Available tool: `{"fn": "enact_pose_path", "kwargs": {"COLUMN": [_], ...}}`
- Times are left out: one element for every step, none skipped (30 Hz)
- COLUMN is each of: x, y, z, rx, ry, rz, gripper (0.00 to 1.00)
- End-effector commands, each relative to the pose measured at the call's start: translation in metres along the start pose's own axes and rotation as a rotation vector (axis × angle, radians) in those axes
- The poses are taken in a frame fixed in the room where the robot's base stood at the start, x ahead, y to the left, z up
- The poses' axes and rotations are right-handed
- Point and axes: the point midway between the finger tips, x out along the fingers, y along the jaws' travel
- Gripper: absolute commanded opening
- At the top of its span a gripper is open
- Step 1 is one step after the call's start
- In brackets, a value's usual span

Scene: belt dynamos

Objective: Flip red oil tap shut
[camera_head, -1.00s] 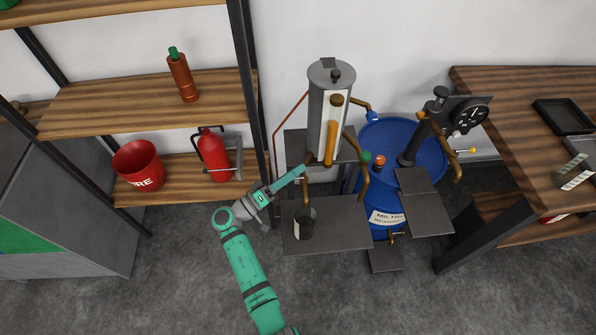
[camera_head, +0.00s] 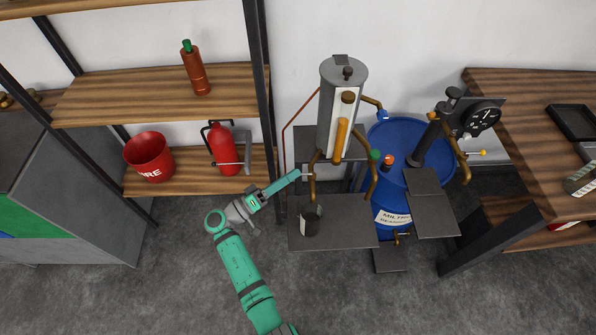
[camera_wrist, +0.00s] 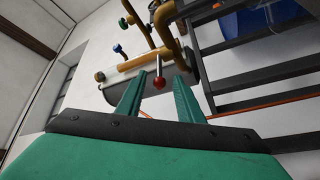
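The red tap knob (camera_wrist: 160,83) is a small red ball on the end of a thin metal lever in the wrist view. It lies between the two green fingers of my gripper (camera_wrist: 161,78), which are spread apart; I cannot tell if either touches it. In the head view my gripper (camera_head: 298,174) is just left of a brass outlet pipe (camera_head: 312,180) below the grey cylinder (camera_head: 328,105). The red knob itself cannot be made out there; the fingers seem to hide it.
A dark cup (camera_head: 312,219) stands on the grey plate (camera_head: 345,238) below the outlet. A blue drum (camera_head: 437,160) and a dial gauge (camera_head: 482,118) are to the right. A shelf with a red bucket (camera_head: 150,157) and an extinguisher (camera_head: 222,148) stands left.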

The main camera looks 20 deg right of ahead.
Motion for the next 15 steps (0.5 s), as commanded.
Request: {"fn": "enact_pose_path", "kwargs": {"x": [-0.006, -0.009, -0.012, -0.014, -0.016, -0.018, -0.019, -0.020, -0.021, -0.021, -0.021, -0.022, -0.021, -0.021, -0.021], "y": [-0.001, -0.001, -0.001, -0.001, -0.001, -0.001, -0.001, -0.001, -0.001, -0.001, -0.001, -0.001, -0.001, -0.001, -0.001], "z": [-0.001, -0.001, -0.001, -0.001, -0.001, -0.001, 0.000, 0.000, 0.000, 0.001, 0.001, 0.001, 0.001, 0.001, 0.001], "rx": [-0.001, -0.001, -0.001, -0.001, -0.001, -0.001, -0.002, -0.002, -0.002, -0.002, -0.002, -0.002, -0.002, -0.003, -0.003], "ry": [0.001, 0.000, -0.002, -0.003, -0.004, -0.005, -0.006, -0.007, -0.009, -0.010, -0.010, -0.010, -0.011, -0.011, -0.012], "rz": [-0.001, 0.000, 0.001, 0.002, 0.003, 0.003, 0.004, 0.005, 0.006, 0.006, 0.007, 0.007, 0.007, 0.007, 0.008], "gripper": [0.34, 0.34, 0.34, 0.34, 0.34, 0.34, 0.34, 0.34, 0.34, 0.34, 0.34, 0.34, 0.34, 0.34, 0.34]}}
